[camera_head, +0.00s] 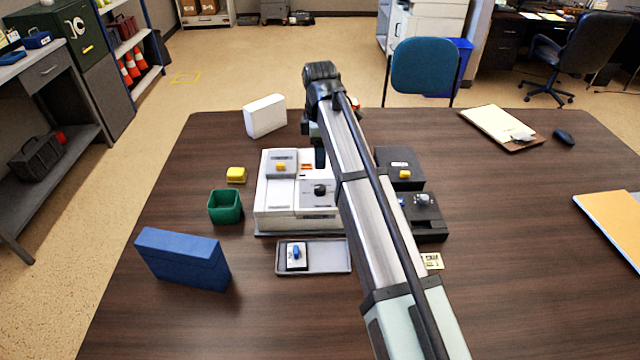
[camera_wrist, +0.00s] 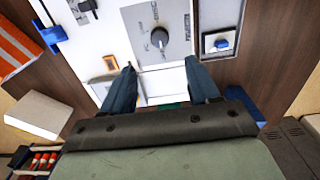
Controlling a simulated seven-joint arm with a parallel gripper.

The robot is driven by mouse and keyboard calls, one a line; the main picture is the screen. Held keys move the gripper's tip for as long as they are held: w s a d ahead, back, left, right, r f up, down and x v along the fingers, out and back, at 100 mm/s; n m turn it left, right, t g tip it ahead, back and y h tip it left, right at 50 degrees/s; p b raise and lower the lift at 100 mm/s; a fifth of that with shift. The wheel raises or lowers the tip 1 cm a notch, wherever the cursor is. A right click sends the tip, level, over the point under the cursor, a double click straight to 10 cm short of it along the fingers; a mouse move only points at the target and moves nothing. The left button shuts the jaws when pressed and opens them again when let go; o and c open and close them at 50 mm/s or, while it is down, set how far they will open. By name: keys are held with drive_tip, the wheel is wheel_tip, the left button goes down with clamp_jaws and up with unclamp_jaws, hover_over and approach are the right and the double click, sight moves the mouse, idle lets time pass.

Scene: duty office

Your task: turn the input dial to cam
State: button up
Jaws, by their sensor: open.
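The input dial (camera_head: 319,190) is a dark round knob on a grey plate on top of the white device (camera_head: 276,208). In the wrist view the dial (camera_wrist: 158,38) sits just beyond my fingertips, roughly centred between them. Lettering like "PC" and "DISC" surrounds it; I cannot make out "cam" or which mark the dial points to. My gripper (camera_wrist: 160,64) is open and empty, its two dark fingers apart on either side of the plate's lower edge. In the head view my gripper (camera_head: 320,157) hangs above the device's far part, and my arm hides its right side.
A green bin (camera_head: 224,207), blue case (camera_head: 183,258) and white box (camera_head: 265,116) stand to the left. A grey tray (camera_head: 328,258) lies in front. Black boxes (camera_head: 400,181) stand right of my arm.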

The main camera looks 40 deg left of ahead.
sight(320, 187)
wheel_tip(320, 187, down, 12)
drive_tip(key=shift+r, duration=0.25)
idle(0.4)
drive_tip(key=c, duration=1)
drive_tip(key=shift+c, duration=0.2)
